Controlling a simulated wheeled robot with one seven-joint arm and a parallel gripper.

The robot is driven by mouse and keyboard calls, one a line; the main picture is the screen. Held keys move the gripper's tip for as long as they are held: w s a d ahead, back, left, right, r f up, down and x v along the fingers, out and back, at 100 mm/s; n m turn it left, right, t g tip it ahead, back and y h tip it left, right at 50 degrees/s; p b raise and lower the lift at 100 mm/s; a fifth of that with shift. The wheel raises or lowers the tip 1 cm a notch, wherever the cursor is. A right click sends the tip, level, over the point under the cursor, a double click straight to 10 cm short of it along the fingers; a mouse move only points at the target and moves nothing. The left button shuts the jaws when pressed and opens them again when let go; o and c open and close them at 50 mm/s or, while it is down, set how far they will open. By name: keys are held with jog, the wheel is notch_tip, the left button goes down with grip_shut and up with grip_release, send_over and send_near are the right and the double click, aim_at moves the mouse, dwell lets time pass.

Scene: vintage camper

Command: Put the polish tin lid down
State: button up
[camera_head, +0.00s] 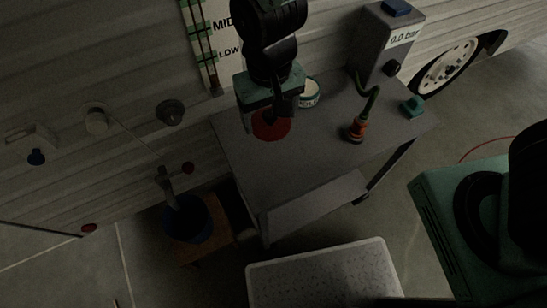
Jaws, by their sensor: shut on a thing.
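The polish tin lid appears as a red disc (268,130) over the left part of the grey table. My gripper (273,112) is above it and shut on it, though the fingertips are partly hidden by the gripper body. I cannot tell whether the lid touches the tabletop. A round pale tin (310,95) with a dark label band stands just right of my gripper, near the table's back edge, partly hidden behind the gripper.
The grey table (300,170) has free room at its front and middle. A blue bucket (190,222) is below left.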

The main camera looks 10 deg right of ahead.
aim_at(270, 151)
notch_tip(270, 151, down, 10)
jog(key=shift+s+a+r+b, duration=0.1)
jog(key=shift+s+b, duration=0.05)
jog(key=shift+b, duration=0.65)
jog(key=o, duration=1)
jog(key=shift+f, duration=0.2)
notch_tip(270, 151, up, 12)
jog(key=shift+r+p, duration=0.15)
jog(key=shift+p, duration=0.95)
jog(key=s+d+r+n, duration=0.1)
jog(key=s+d+r, duration=0.1)
jog(key=s+r, duration=0.1)
jog(key=s+d+r+n, duration=0.2)
jog(key=s+d+r, duration=0.1)
jog(key=s, duration=0.1)
jog(key=s+d+r+n, duration=0.1)
jog(key=s+d+r, duration=0.2)
jog(key=s+r, duration=0.1)
jog(key=shift+s+d+n+y, duration=0.1)
jog(key=shift+n+y, duration=0.2)
jog(key=shift+n, duration=0.1)
